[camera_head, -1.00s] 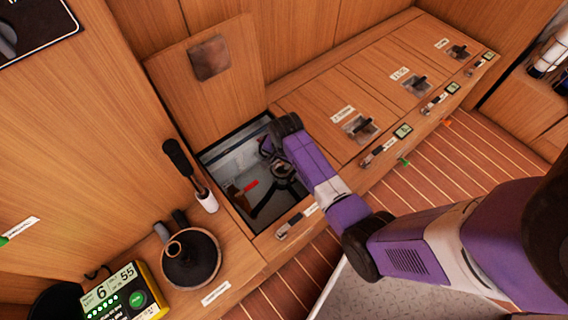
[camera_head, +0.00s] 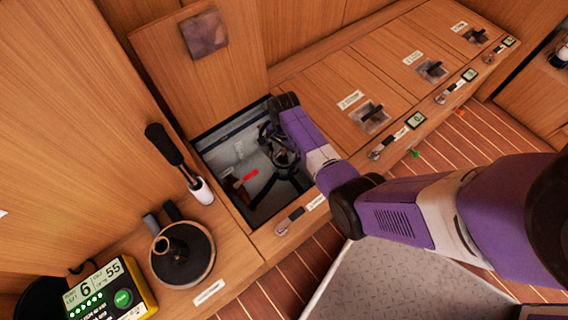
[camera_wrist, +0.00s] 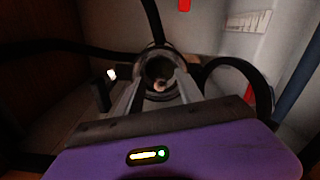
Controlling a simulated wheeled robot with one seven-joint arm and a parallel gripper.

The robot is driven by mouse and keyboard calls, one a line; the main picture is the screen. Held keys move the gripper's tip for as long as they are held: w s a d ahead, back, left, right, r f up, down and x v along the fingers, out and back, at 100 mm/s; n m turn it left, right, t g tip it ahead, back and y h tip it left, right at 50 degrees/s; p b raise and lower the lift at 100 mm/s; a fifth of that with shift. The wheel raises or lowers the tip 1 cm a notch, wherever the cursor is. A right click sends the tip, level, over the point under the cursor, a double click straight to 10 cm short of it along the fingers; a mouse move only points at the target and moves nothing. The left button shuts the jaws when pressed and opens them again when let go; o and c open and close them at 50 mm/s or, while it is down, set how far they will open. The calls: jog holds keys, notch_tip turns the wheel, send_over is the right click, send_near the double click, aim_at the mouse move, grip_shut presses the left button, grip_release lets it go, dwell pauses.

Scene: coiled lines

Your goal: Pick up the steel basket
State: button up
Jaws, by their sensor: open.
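My gripper (camera_head: 278,148) is down inside an open locker (camera_head: 222,133) in the wooden bench, pointing at a round fitting. In the wrist view my gripper's two grey fingers (camera_wrist: 158,92) stand apart on either side of a round, metal-rimmed, open cup (camera_wrist: 160,66), which may be the steel basket. A small pale spot shows inside the cup. I cannot tell whether the fingers touch it. Black hoses run out from around it. The wrist view is dark, and my arm partly covers the fitting in the head view.
The locker's raised lid (camera_head: 195,80) leans against the wall behind the opening. A red-handled item (camera_head: 246,177) lies inside the locker. Closed hatches (camera_head: 372,105) line the bench to the right. A dark round-based object (camera_head: 183,258) and a yellow-edged display (camera_head: 112,292) sit at the left.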

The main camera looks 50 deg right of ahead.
grip_shut()
dwell(0.4)
notch_tip(320, 180, up, 20)
jog(key=p, duration=0.8)
jog(key=shift+p, duration=0.5)
